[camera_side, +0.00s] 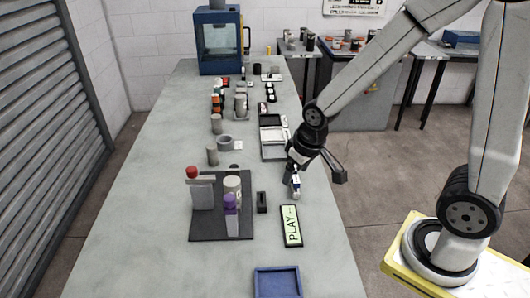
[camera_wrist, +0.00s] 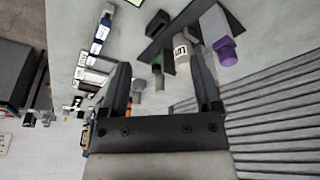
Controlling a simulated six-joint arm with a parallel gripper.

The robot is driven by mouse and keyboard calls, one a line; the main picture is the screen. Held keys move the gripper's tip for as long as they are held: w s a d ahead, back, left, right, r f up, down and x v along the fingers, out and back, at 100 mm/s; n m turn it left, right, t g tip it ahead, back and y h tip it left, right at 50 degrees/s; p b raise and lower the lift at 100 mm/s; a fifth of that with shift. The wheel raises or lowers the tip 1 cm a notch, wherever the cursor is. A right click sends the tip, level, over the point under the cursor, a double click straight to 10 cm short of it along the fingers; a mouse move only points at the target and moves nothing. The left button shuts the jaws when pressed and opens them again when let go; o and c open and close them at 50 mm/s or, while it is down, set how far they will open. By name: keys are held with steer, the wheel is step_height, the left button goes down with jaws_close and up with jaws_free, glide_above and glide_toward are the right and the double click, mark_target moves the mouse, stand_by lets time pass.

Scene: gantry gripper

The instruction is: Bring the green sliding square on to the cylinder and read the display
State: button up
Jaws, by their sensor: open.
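The display (camera_side: 291,226) is a dark-framed green panel reading "PLAY --", lying on the table; its corner shows at the top of the wrist view (camera_wrist: 137,2). My gripper (camera_wrist: 160,58) is open, with nothing held between its two dark fingers. In the side view my gripper (camera_side: 292,174) is above the right part of the table, close to a small blue and white item (camera_side: 296,187). A short grey cylinder (camera_side: 212,156) stands left of it. I cannot tell which cylinder is meant. I cannot make out a green sliding square for sure.
A dark board (camera_side: 205,228) holds red-topped, pale and purple-topped bottles. A small black block (camera_side: 261,202) lies beside it. A blue tray (camera_side: 277,283) is at the front edge. A grey ring (camera_side: 225,143) and several small containers stand farther back. The table's left side is clear.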

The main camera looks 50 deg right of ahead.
steer(key=w+d+f, duration=0.2)
steer(key=w+f, duration=0.1)
steer(key=w, duration=1.1)
steer(key=m+t, duration=0.2)
glide_toward(234, 166)
steer(key=shift+w+a+f+h, duration=0.3)
steer(key=shift+w+f, duration=0.15)
steer(key=shift+f, duration=0.15)
steer(key=shift+f+g, duration=0.1)
steer(key=shift+g, duration=0.2)
steer(key=shift+x, duration=3.75)
jaws_close()
